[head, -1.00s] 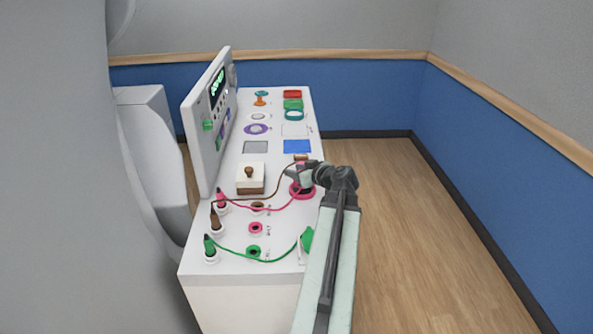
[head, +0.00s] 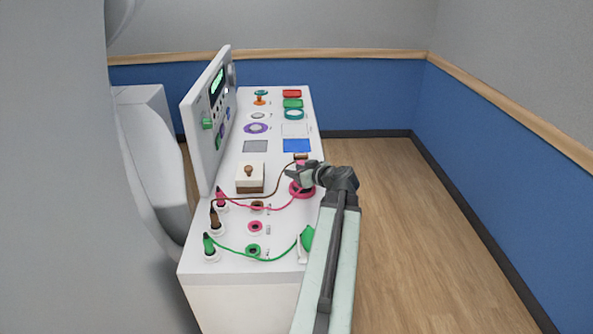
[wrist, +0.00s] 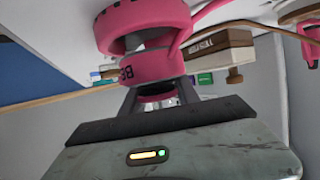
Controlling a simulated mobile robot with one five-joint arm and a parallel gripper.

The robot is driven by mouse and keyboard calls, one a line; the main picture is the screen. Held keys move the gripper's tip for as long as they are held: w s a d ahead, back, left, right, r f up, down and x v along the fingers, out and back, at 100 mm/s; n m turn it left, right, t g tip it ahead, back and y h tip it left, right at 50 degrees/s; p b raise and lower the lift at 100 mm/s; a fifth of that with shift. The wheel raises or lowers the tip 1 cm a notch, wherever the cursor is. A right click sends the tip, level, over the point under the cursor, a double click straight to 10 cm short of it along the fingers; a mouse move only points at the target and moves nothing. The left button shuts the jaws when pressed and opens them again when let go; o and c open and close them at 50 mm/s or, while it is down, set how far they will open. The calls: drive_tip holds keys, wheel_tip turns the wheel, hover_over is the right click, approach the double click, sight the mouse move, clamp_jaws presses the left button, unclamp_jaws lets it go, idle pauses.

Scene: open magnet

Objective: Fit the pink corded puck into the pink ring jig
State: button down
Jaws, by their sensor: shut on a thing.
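The pink corded puck (head: 302,191) is at the right edge of the white bench, at my gripper (head: 295,173). In the wrist view the puck (wrist: 150,65), with dark lettering on its side, is between the fingers of my gripper (wrist: 158,96), which is shut on it. Its wide round end faces the bench; I cannot tell whether it touches the surface. Its pink cord runs left to a pink plug (head: 221,201). The pink ring jig (head: 256,228) lies flat on the bench, left of and nearer than the puck, with its dark centre uncovered.
A brown ring (head: 257,206) and a green ring (head: 253,251) lie either side of the pink ring. A brown cord and a green cord cross the bench. A box with a knob (head: 250,179) stands behind the rings. An upright panel (head: 210,120) borders the left.

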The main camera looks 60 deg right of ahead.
drive_tip(key=shift+f+b, duration=1.15)
drive_tip(key=shift+f, duration=0.1)
drive_tip(key=c, duration=0.8)
unclamp_jaws()
drive_tip(key=shift+r, duration=0.1)
